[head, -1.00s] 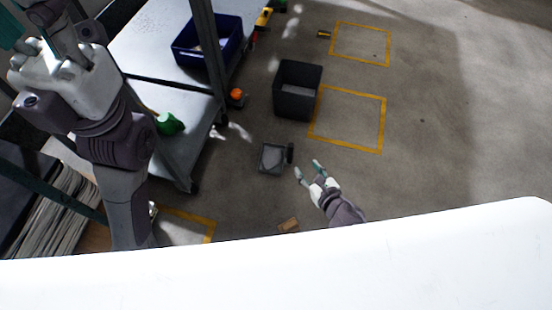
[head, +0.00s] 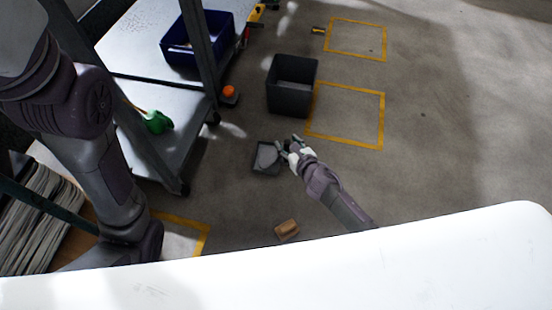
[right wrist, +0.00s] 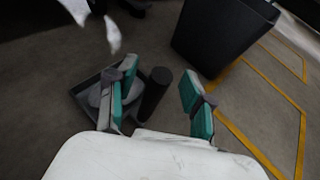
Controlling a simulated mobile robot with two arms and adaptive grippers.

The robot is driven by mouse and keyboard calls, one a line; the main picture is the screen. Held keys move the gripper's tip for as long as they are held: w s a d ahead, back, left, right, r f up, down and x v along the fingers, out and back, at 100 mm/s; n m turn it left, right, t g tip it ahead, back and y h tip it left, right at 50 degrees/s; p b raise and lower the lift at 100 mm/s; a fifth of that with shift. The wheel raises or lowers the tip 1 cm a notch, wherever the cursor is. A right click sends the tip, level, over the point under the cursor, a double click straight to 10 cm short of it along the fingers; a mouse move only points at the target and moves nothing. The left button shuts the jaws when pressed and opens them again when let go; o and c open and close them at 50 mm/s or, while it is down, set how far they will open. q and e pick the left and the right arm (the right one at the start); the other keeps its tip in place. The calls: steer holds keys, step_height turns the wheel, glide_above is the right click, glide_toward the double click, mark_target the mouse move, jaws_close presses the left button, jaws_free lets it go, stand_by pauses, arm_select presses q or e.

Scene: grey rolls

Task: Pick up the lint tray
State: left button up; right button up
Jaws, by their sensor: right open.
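The lint tray (head: 266,158) is a small grey open tray lying on the floor, with a round lighter patch inside. In the right wrist view the tray (right wrist: 84,88) shows partly behind one finger, with an upright dark cylindrical handle (right wrist: 154,93) at its side. My right gripper (head: 287,144) is at the tray's right side. In the right wrist view the right gripper (right wrist: 159,72) is open, its two teal-padded fingers to either side of the handle in the picture. Whether a finger touches the handle cannot be told. My left arm is at the left; its gripper is out of frame.
A dark bin (head: 292,88) stands behind the tray, near yellow floor squares (head: 345,115). A metal cart (head: 165,105) with a blue crate (head: 178,52) is to the left. A brown block (head: 287,229) lies on the floor nearer me. Floor to the right is clear.

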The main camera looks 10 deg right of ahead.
steer(key=shift+w+a+f, duration=0.1)
steer(key=shift+w, duration=0.15)
jaws_close()
stand_by(0.5)
